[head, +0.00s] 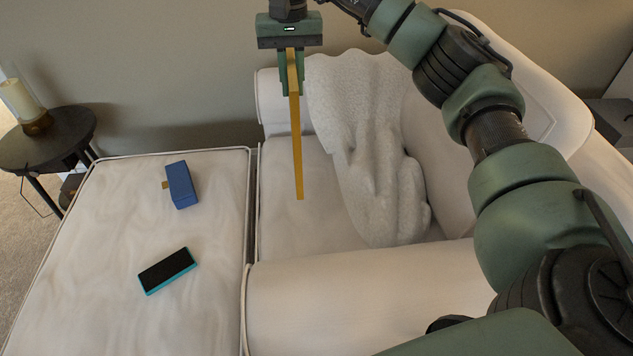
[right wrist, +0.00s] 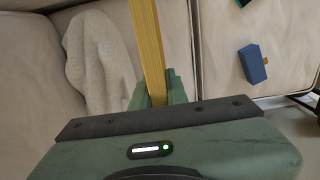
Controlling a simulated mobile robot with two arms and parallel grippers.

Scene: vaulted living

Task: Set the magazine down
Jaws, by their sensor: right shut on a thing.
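The magazine (head: 297,130) is a thin yellow-edged slab seen nearly edge-on in the head view. It hangs down from my right gripper (head: 291,85), which is shut on its upper end. It is in front of the white sofa seat (head: 280,175) in the picture; how far above the seat it is, I cannot tell. In the right wrist view the magazine (right wrist: 148,45) runs up and away from the right gripper (right wrist: 160,95) between its green fingers. My left gripper is not in view.
A white fluffy throw (head: 360,140) drapes over the sofa. A dark round side table (head: 50,140) carries a candle holder (head: 25,108).

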